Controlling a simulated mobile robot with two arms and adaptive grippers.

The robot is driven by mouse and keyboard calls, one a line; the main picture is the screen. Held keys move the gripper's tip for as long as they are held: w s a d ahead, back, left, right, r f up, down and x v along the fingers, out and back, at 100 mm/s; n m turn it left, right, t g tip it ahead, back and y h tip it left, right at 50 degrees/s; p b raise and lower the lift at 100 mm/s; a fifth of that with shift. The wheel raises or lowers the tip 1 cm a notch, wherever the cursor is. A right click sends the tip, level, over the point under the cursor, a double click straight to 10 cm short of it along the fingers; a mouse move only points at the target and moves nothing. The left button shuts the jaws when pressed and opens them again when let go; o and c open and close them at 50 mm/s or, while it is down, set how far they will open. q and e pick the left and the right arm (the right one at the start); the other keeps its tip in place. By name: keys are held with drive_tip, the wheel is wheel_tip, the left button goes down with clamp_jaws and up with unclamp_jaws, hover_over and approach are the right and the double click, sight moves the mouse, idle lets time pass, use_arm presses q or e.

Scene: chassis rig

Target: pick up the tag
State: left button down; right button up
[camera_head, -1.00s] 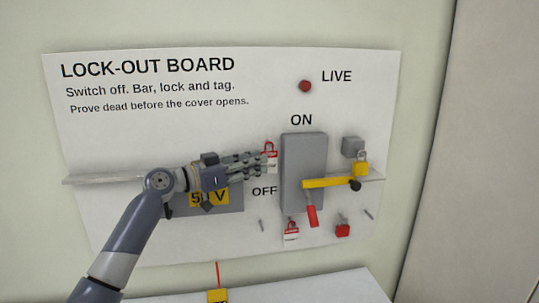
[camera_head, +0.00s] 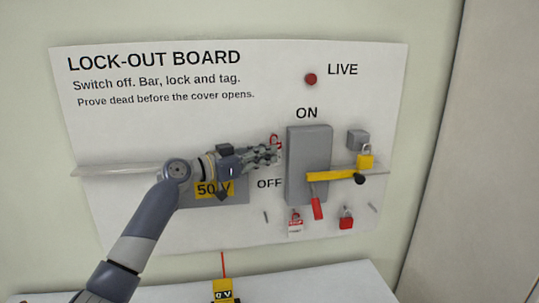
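A tag with a red loop (camera_head: 275,140) is at the board just left of the switch box, mostly hidden by my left gripper. My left gripper (camera_head: 275,155) reaches in from the left, with its fingertips over the tag. The fingers look close together, but I cannot tell whether they grip the tag. A second red and white tag (camera_head: 295,227) hangs low on the board, below the switch. My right gripper is not in view.
A yellow padlock (camera_head: 366,157) and red padlock (camera_head: 346,219) are at right. A yellow meter (camera_head: 222,292) sits below, with a red lead.

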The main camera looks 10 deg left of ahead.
use_arm(q)
drive_tip(key=s+d+b, duration=0.3)
drive_tip(key=s+b, duration=0.1)
drive_tip(key=s, duration=0.4)
drive_tip(key=s+d+b, duration=0.3)
drive_tip(key=s+d, duration=0.1)
drive_tip(key=s, duration=0.4)
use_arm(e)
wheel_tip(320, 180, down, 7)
use_arm(q)
drive_tip(key=shift+w+a+r+p, duration=0.4)
drive_tip(key=shift+w+a, duration=1.35)
drive_tip(key=shift+w, duration=2.2)
drive_tip(key=shift+w+a+r+p, duration=0.1)
drive_tip(key=shift+w+a+p, duration=0.45)
drive_tip(key=shift+w+a, duration=2.3)
drive_tip(key=s+d+p, duration=0.2)
drive_tip(key=s+d, duration=0.3)
drive_tip(key=s, duration=0.1)
drive_tip(key=shift+d+r, duration=0.2)
drive_tip(key=shift+d, duration=0.15)
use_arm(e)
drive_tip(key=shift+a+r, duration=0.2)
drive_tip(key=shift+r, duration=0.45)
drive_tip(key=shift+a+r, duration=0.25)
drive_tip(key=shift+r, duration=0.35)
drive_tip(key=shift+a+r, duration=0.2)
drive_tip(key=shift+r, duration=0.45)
